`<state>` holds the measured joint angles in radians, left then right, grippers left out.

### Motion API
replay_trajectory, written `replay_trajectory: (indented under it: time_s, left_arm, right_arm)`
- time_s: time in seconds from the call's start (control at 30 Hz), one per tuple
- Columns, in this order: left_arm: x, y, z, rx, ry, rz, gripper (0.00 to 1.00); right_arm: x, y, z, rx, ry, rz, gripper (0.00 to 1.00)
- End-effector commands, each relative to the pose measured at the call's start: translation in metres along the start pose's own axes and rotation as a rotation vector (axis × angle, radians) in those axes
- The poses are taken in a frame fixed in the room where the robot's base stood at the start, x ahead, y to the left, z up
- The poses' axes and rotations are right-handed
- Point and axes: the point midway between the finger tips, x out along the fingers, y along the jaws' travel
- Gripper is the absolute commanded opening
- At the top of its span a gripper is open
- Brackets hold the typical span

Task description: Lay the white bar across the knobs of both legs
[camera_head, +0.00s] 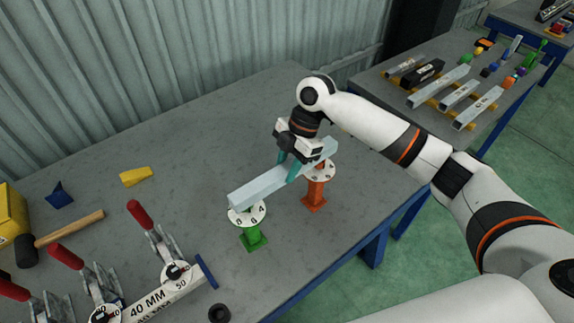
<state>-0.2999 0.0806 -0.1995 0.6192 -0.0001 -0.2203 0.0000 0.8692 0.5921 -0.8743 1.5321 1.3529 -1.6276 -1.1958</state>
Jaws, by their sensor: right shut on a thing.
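The white bar (262,187) is a long pale square beam. It runs from above the green leg (253,238) at lower left to above the orange leg (315,190) at upper right. Both legs stand upright on the table, each with a white numbered disc on top. My right gripper (291,168) is shut on the bar near its middle, with teal fingers on its sides. The bar hides the knobs, so I cannot tell whether it touches them. My left gripper is not in view.
Toggle clamps with red handles (140,214) and a bar marked 40 MM (150,303) stand at lower left. A mallet (70,229), a yellow wedge (135,176) and a blue piece (59,195) lie at left. A second table (393,95) holds several beams. The table behind the legs is clear.

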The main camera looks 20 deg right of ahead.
Motion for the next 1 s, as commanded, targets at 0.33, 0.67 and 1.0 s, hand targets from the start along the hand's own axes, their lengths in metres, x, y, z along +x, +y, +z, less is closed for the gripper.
replay_trajectory:
  time_s: [0.33, 0.67, 1.0]
  left_arm:
    - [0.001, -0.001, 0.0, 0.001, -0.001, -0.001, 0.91]
    - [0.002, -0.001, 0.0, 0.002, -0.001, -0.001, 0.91]
    - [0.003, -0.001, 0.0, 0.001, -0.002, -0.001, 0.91]
  right_arm:
    - [0.002, 0.0, -0.001, -0.001, -0.001, -0.001, 0.0]
    - [0.008, 0.0, -0.003, -0.001, -0.001, -0.001, 0.0]
    - [0.011, 0.0, -0.004, -0.001, -0.001, -0.001, 0.54]
